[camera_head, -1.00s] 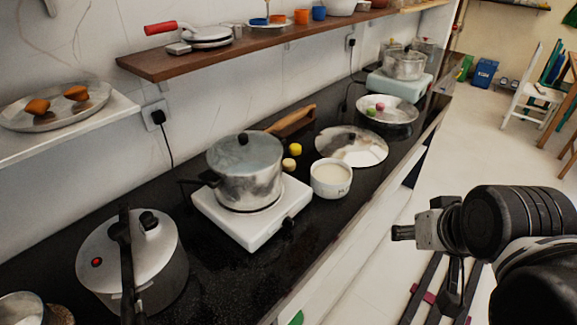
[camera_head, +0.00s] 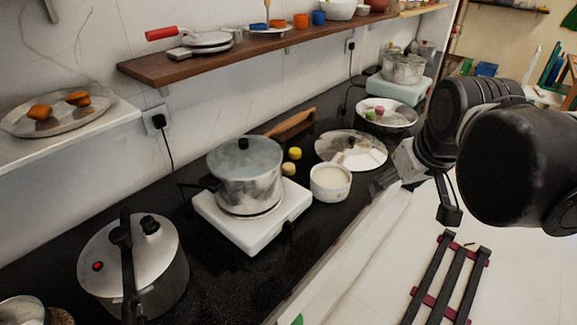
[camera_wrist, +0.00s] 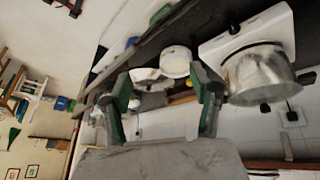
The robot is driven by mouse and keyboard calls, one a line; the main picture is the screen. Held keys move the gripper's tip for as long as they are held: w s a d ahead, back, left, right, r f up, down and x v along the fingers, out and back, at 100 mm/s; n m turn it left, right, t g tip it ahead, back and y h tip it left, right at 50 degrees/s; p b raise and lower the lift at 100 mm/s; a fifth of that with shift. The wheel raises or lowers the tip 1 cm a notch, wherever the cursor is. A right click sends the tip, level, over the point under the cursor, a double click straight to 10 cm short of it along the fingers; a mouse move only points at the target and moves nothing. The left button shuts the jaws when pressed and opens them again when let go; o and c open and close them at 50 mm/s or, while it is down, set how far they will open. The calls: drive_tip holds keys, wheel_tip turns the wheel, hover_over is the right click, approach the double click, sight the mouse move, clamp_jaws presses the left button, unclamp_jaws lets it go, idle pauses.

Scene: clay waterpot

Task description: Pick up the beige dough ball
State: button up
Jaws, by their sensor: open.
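The beige dough ball (camera_head: 289,168) sits on the black counter, just behind the white stove and next to a yellow ball (camera_head: 295,153). A white bowl (camera_head: 330,183) with pale contents stands to its right. My gripper (camera_head: 383,181) is over the counter's front edge, right of the bowl and apart from the ball. In the wrist view my gripper (camera_wrist: 161,76) is open with nothing between its fingers. I cannot make out the beige ball in the wrist view.
A large pot (camera_head: 245,172) stands on the white stove (camera_head: 275,221) left of the ball. A metal lid (camera_head: 352,150) lies behind the bowl. A plate (camera_head: 386,117) with pink and green balls is farther back. A wooden shelf (camera_head: 225,62) runs above.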

drive_tip(key=w+a+r+n+g, duration=0.1)
drive_tip(key=w+a+r+n, duration=0.1)
drive_tip(key=w, duration=0.4)
drive_tip(key=w+a+r+n+g, duration=0.1)
drive_tip(key=w+a+n, duration=0.1)
drive_tip(key=w, duration=0.3)
drive_tip(key=n+g+p, duration=0.3)
drive_tip(key=n+g, duration=0.1)
drive_tip(key=n, duration=0.7)
hover_over(289, 165)
wheel_tip(289, 165, down, 14)
wheel_tip(289, 165, down, 13)
drive_tip(key=shift+f+b, duration=0.2)
drive_tip(key=shift+b, duration=0.55)
drive_tip(key=shift+c, duration=0.4)
drive_tip(key=c, duration=1.1)
